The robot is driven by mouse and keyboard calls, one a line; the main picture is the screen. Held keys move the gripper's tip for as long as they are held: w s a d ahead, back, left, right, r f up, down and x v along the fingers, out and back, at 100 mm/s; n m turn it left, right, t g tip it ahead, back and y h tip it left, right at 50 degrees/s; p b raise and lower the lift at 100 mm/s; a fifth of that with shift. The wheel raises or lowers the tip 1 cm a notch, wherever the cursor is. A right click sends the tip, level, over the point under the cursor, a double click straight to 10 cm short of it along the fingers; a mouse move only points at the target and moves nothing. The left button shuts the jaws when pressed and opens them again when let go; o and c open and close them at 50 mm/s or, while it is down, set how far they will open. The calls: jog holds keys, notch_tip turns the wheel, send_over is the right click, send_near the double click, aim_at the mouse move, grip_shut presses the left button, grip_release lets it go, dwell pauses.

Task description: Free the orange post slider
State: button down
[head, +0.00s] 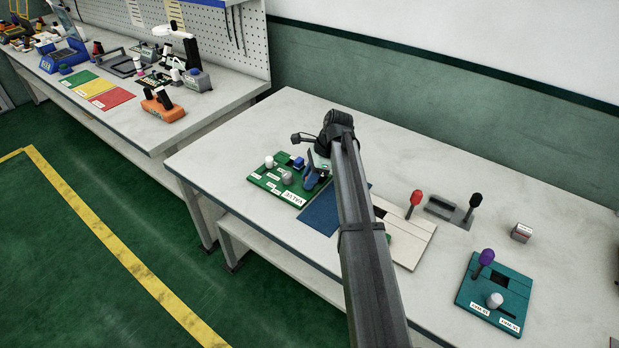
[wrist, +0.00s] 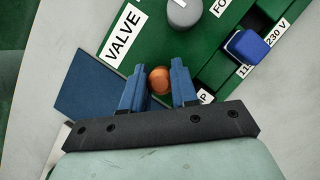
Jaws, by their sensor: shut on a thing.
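The orange post slider (wrist: 159,80) shows its round top between the two blue fingers of my gripper (wrist: 160,88) in the wrist view. My gripper is shut on it. The post stands at the green panel (wrist: 140,58), near its lower edge in the wrist view; its lower part and slot are hidden. In the head view my gripper (head: 313,172) is over the right part of the green panel (head: 262,178), and my arm and gripper hide the orange post.
On the panel, a blue slider knob (wrist: 247,46) and a grey dial (wrist: 184,12) stand close by. A blue mat (head: 321,211) lies beside the panel. Right of my arm are a cream panel (head: 415,240), a red-topped lever (head: 415,198) and a teal panel (head: 510,289).

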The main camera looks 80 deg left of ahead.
jog(key=shift+s+d, duration=0.95)
jog(key=shift+d, duration=0.05)
jog(key=c, duration=0.9)
grip_release()
jog(key=shift+o, duration=0.2)
jog(key=shift+r, duration=0.1)
jog(key=v, duration=1.3)
jog(key=shift+w+r, duration=0.2)
jog(key=shift+r, duration=0.05)
